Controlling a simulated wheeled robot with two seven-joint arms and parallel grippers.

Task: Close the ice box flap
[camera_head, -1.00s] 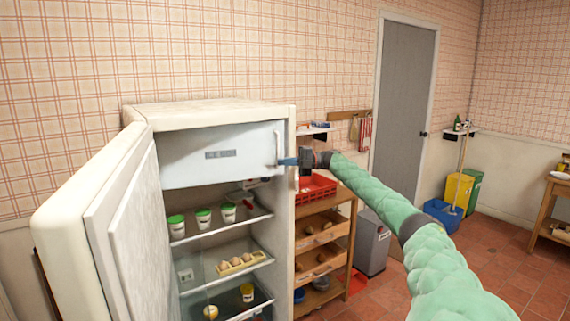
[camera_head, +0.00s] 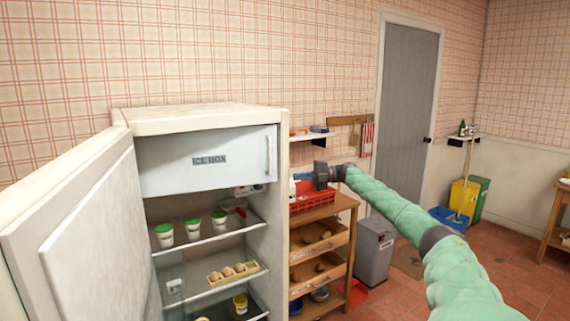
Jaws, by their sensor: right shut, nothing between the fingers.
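The ice box flap (camera_head: 205,177) is a pale white panel labelled "ICE BOX" at the top inside the open fridge. It looks shut, about flush with the fridge front. Its upright handle (camera_head: 269,156) is at its right side. My right gripper (camera_head: 302,184) is to the right of the fridge, apart from the handle, above a red crate. Its jaws are shut and hold nothing. My left gripper is not in view.
The fridge door (camera_head: 85,215) stands wide open at the left. White tubs with green lids and eggs sit on shelves below the flap. A wooden shelf unit (camera_head: 345,205) with the red crate (camera_head: 318,198) stands right of the fridge. A grey bin (camera_head: 375,250) is beyond it.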

